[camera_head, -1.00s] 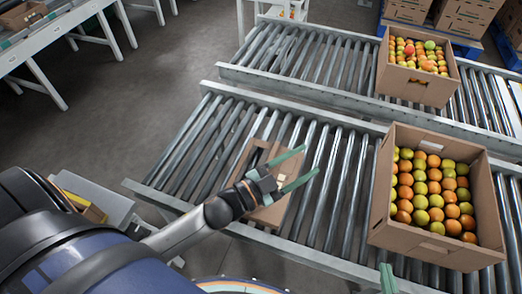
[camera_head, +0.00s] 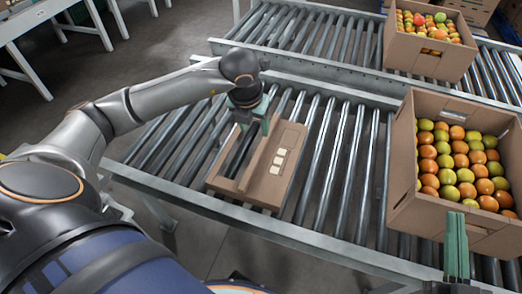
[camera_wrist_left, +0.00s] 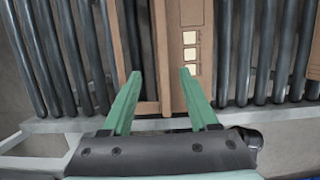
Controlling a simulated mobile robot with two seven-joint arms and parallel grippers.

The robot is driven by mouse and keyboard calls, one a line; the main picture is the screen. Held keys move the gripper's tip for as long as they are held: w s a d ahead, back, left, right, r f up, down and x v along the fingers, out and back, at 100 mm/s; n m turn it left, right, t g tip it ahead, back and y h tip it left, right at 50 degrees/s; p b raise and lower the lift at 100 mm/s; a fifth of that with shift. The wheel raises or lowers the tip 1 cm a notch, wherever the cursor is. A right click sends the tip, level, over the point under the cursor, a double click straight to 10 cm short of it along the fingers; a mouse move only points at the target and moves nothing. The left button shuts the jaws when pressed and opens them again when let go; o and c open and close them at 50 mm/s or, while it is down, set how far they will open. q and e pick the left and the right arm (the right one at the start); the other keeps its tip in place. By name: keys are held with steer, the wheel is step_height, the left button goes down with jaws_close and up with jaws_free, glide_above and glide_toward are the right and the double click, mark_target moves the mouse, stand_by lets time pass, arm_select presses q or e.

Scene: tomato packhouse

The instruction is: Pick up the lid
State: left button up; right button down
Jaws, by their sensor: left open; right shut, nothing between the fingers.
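The lid (camera_head: 262,188) is a flat brown cardboard piece lying on the near roller conveyor. It has a long slot on its left side, through which rollers show, and several pale labels on its right panel. My left gripper (camera_head: 252,126) is open and points down over the lid's far part, hiding some of it. In the left wrist view the open fingers (camera_wrist_left: 160,74) stand apart with the lid's panel (camera_wrist_left: 194,14) beyond them; I cannot tell whether they touch it. My right gripper (camera_head: 456,246) is shut and empty at the lower right.
An open cardboard box (camera_head: 402,185) full of tomatoes stands right of the lid on the same conveyor (camera_head: 325,150). Another filled box (camera_head: 428,58) stands on the far conveyor. Bare rollers lie between the lid and the near box. White tables are at upper left.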

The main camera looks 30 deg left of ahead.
arm_select(q)
steer(key=b, duration=0.1)
glide_above(261, 146)
steer(key=s, duration=0.3)
steer(key=x, duration=0.3)
steer(key=s+x, duration=0.1)
steer(key=x, duration=0.1)
steer(key=shift+w+d+f, duration=0.1)
steer(key=shift+d+f, duration=0.2)
steer(key=shift+f, duration=0.2)
steer(key=shift+w+f, duration=0.1)
steer(key=shift+f, duration=0.15)
steer(key=b+x, duration=0.2)
steer(key=x, duration=0.2)
steer(key=shift+w+d+f, duration=0.1)
steer(key=shift+w, duration=0.15)
steer(key=shift+w+f, duration=0.15)
steer(key=shift+f, duration=0.2)
arm_select(e)
steer(key=s+r+n+t+y, duration=0.1)
steer(key=s+r+n+y, duration=0.2)
steer(key=r, duration=0.3)
steer(key=s+a+r+n+t+y, duration=0.1)
steer(key=s+r+n+t+y, duration=0.1)
steer(key=s+r+n+y, duration=0.2)
step_height(261, 146, up, 3)
steer(key=shift+a+f+y, duration=0.1)
steer(key=shift+a+y, duration=0.1)
steer(key=shift+y, duration=0.7)
